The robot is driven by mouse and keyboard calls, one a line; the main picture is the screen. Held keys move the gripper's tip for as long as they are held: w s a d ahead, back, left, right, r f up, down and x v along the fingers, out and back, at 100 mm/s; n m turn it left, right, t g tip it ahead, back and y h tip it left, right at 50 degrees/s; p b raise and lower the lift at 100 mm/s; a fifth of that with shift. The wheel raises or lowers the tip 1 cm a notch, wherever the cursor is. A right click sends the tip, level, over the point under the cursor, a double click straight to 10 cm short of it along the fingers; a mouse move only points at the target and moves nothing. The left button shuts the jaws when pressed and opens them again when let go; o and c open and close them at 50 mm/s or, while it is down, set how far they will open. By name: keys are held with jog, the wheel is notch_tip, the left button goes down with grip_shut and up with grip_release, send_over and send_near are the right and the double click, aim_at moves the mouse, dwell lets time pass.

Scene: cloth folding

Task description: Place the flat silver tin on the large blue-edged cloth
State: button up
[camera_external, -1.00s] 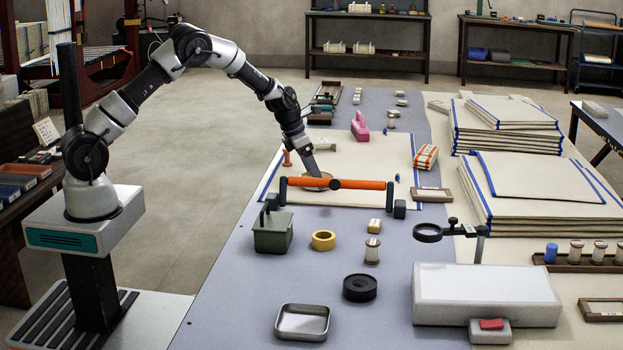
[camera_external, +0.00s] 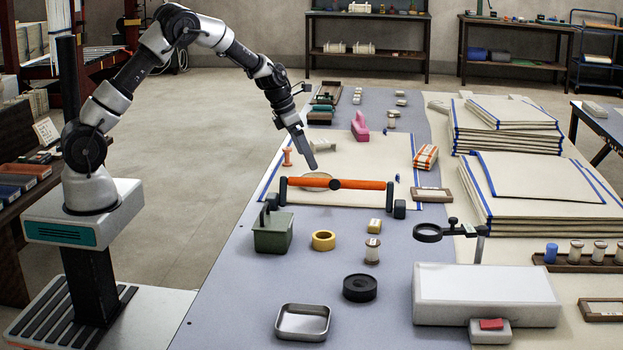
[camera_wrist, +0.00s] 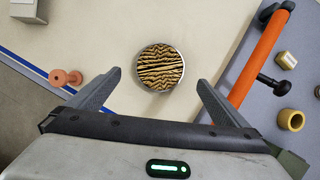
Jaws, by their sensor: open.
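A round flat tin (camera_wrist: 160,67) with a silver rim and a striped brown-and-black top lies on the large blue-edged cloth (camera_external: 355,158). In the outside view the tin (camera_external: 316,181) shows behind the orange bar, partly hidden by it. My gripper (camera_external: 311,167) is raised above the cloth, just over the tin and apart from it. In the wrist view my gripper (camera_wrist: 158,82) is open and empty, with the tin between and beyond its fingertips. A rectangular open silver tin (camera_external: 303,321) sits apart at the table's front.
An orange bar (camera_external: 360,184) on dark feet stands across the cloth's near edge, close to the tin. A salmon spool (camera_external: 287,157), a pink object (camera_external: 360,126) and an orange-striped bundle (camera_external: 425,157) are around. A green box (camera_external: 273,230) stands nearer. The cloth's middle right is clear.

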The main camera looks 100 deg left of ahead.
jog(key=p+v, duration=0.1)
jog(key=v, duration=0.3)
jog(key=shift+s+d+r, duration=0.1)
jog(key=shift+s+r, duration=0.05)
jog(key=shift+r, duration=0.2)
